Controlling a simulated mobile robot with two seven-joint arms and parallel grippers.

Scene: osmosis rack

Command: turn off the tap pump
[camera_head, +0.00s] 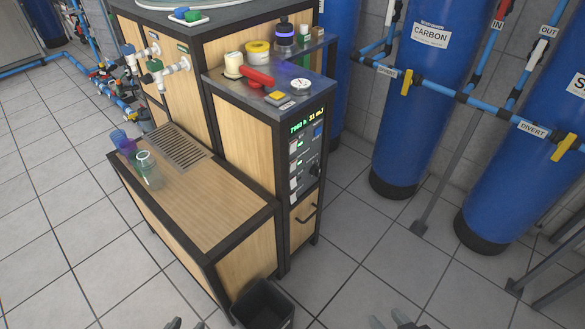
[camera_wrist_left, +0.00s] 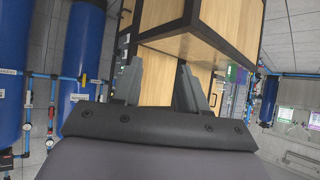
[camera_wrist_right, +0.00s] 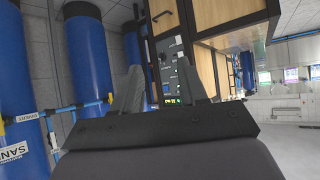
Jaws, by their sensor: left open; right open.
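A control panel (camera_head: 306,158) with a lit display (camera_head: 306,121), several small switches and a dark knob is on the front of the wooden cabinet. It also shows between my fingers in the right wrist view (camera_wrist_right: 170,60). I cannot read which switch is for the tap pump or how it is set. Taps (camera_head: 157,66) stick out from the cabinet's side above a drain grille. My left gripper (camera_head: 184,323) is open and empty at the bottom edge of the head view. My right gripper (camera_head: 398,318) is open and empty, lower right, well apart from the panel.
Tall blue tanks (camera_head: 420,95) with pipes stand at the right. The tiled floor (camera_head: 345,265) before the panel is clear.

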